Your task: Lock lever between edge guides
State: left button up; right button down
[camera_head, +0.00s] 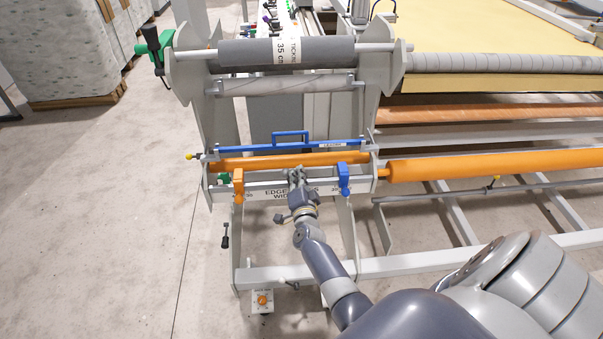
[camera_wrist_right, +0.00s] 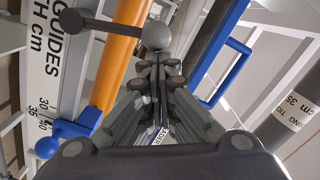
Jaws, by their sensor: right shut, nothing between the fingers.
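The edge-guide bar (camera_head: 320,187) carries an orange guide (camera_head: 238,184) at left and a blue guide (camera_head: 344,178) at right. My right gripper (camera_head: 297,176) is between them, in front of the bar. It is shut and empty in the right wrist view (camera_wrist_right: 158,66). There, the lock lever is a dark rod (camera_wrist_right: 112,26) with a grey ball knob (camera_wrist_right: 156,36), just beyond my fingertips. I cannot tell whether they touch. In the head view my gripper hides most of the lever. The blue guide (camera_wrist_right: 62,136) also shows in the right wrist view. My left gripper is out of view.
An orange roller (camera_head: 270,162) and a blue bar with a handle (camera_head: 290,145) lie just behind the guides. A grey roll (camera_head: 285,51) sits higher up. A white frame rail (camera_head: 400,264) runs low at the front. The floor at left (camera_head: 100,200) is clear.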

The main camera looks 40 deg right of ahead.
aim_at(285, 176)
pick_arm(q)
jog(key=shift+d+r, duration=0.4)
pick_arm(e)
jog(key=shift+w+a+f+n, duration=0.1)
jog(key=shift+w+a+n, duration=0.4)
jog(key=shift+a+n, duration=0.25)
jog(key=shift+w+a+f+n, duration=0.1)
jog(key=shift+w+a+n, duration=0.45)
jog(key=shift+a, duration=0.25)
pick_arm(q)
jog(key=shift+p, duration=0.3)
pick_arm(e)
jog(key=shift+r, duration=0.15)
